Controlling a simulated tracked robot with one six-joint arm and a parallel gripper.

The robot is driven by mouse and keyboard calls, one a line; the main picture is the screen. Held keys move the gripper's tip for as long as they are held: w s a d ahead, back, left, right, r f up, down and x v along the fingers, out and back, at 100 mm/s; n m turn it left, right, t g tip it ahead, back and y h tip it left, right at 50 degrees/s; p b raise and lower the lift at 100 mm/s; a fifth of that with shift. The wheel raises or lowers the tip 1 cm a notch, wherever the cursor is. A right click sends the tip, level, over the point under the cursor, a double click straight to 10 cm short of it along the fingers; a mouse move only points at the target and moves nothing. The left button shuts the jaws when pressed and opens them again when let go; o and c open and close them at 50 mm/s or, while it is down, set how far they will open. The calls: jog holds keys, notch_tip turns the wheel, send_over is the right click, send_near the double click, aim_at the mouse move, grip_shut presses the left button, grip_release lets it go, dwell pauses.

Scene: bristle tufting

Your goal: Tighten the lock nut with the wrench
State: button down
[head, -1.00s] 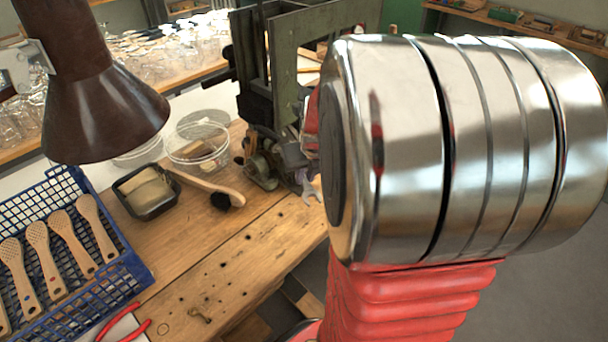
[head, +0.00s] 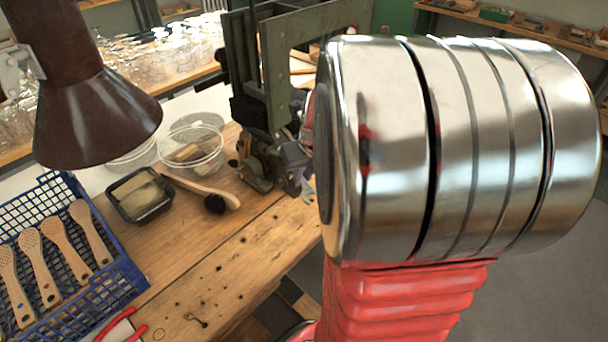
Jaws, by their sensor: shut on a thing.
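My gripper (head: 293,155) shows only in part, as a grey piece beside the machine, left of my large shiny arm joint. It is shut on the wrench (head: 308,189), whose pale metal end pokes out below it at the bench's right edge. The rest of the wrench and the gripper is hidden behind the joint. The dark green tufting machine (head: 275,70) stands at the back of the bench, with worn metal parts (head: 256,168) at its foot. I cannot make out the lock nut, nor whether the wrench touches it.
The wooden bench (head: 235,255) has bare room in front. A brown lamp (head: 95,120) hangs at left.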

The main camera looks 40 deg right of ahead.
jog(key=shift+r, duration=0.3)
jog(key=shift+r, duration=0.7)
jog(key=shift+r, duration=0.35)
jog(key=shift+r, duration=0.75)
jog(key=shift+r, duration=0.3)
jog(key=shift+r, duration=0.25)
jog(key=shift+s, duration=0.2)
